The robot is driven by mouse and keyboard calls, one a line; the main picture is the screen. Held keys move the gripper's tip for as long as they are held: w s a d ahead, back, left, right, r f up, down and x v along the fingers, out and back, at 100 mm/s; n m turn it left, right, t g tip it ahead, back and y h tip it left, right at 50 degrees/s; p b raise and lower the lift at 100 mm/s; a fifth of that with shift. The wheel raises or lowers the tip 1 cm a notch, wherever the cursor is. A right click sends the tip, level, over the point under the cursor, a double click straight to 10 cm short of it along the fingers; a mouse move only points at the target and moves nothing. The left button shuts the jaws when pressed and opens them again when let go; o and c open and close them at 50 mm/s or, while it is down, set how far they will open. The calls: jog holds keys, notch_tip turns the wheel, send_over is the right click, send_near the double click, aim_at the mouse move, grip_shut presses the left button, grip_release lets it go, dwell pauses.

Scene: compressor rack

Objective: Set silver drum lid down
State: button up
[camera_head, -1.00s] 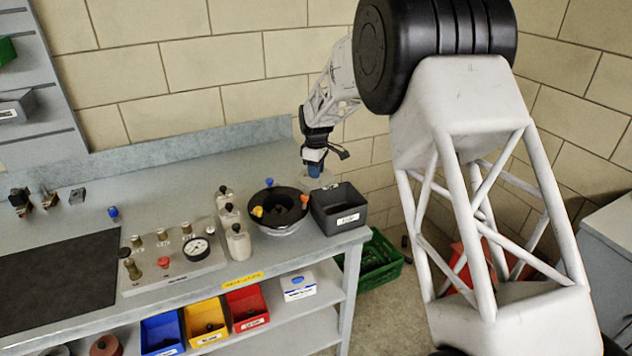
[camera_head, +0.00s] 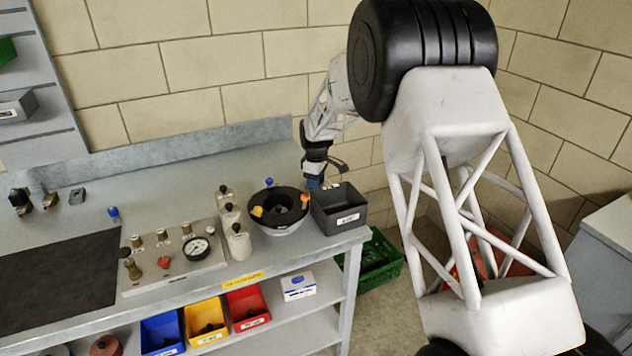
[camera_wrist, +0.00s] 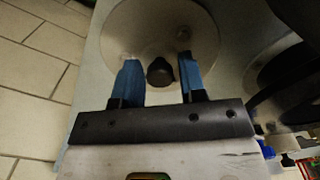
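The silver drum lid (camera_wrist: 125,28) is a round pale disc with a black knob (camera_wrist: 160,72) in the wrist view. It appears to lie flat on the grey bench. My gripper (camera_wrist: 160,62) has its blue fingers on either side of the knob, with a narrow gap showing at each side. In the head view my gripper (camera_head: 314,182) is low over the back right corner of the bench, behind the dark grey bin. The lid is mostly hidden there by the bin and my gripper.
The dark grey bin (camera_head: 340,219) stands just in front of my gripper. A silver drum with a black rim (camera_head: 262,222) and coloured knobs stands left of it. Bottles and a gauge panel (camera_head: 180,268) are further left. The bench's right edge is close, with a green crate (camera_head: 378,262) below.

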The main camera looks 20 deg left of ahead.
jog(key=shift+o, duration=0.9)
notch_tip(320, 180, up, 12)
jog(key=shift+r, duration=0.15)
jog(key=shift+d, duration=0.1)
dwell(0.8)
